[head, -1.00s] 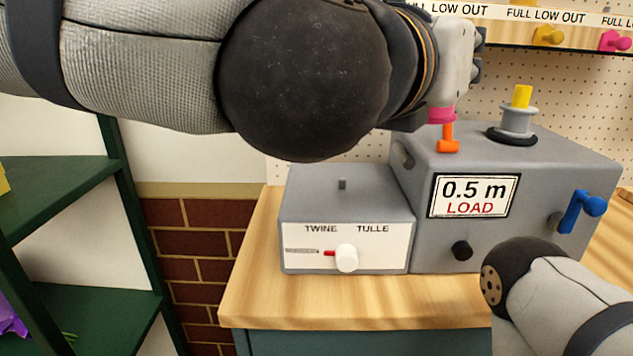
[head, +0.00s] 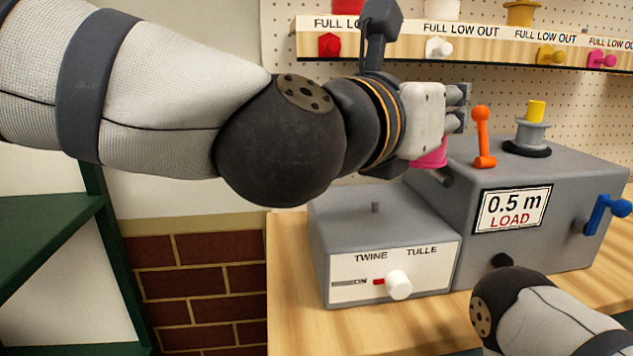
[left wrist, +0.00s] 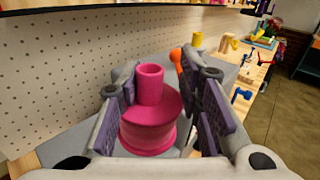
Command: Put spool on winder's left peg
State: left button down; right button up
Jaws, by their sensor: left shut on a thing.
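My left gripper (head: 460,108) is shut on a pink spool (head: 430,158), whose lower part shows below the hand in the head view. In the left wrist view the whole pink spool (left wrist: 148,125) sits upright between the two purple-padded fingers. The spool is by the left edge of the grey winder (head: 535,190), left of its orange lever (head: 483,137). My right gripper is out of view.
The low box has a TWINE/TULLE panel with a white knob (head: 398,285). The winder has a "0.5 m LOAD" sign (head: 512,209) and a blue crank (head: 606,212). A labelled spool shelf (head: 480,40) runs behind. Green shelving (head: 95,205) stands at left.

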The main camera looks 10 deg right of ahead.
pick_arm(q)
jog(key=shift+w+a+f+b, duration=0.25)
jog(key=shift+w+a+f, duration=0.15)
jog(key=shift+w+f, duration=1)
jog(key=shift+w+a+f+b, duration=0.4)
jog(key=shift+w+f, duration=0.45)
jog(key=shift+f, duration=1.1)
jog(key=shift+w+a+f+b, duration=0.15)
jog(key=shift+w+a+f, duration=0.3)
jog(key=shift+w+f, duration=0.95)
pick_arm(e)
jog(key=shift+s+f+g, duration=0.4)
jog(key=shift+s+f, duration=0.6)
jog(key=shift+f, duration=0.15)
pick_arm(q)
jog(key=shift+s+f, duration=0.25)
jog(key=shift+s, duration=0.05)
jog(key=shift+f, duration=0.1)
jog(key=c, duration=1.1)
grip_release()
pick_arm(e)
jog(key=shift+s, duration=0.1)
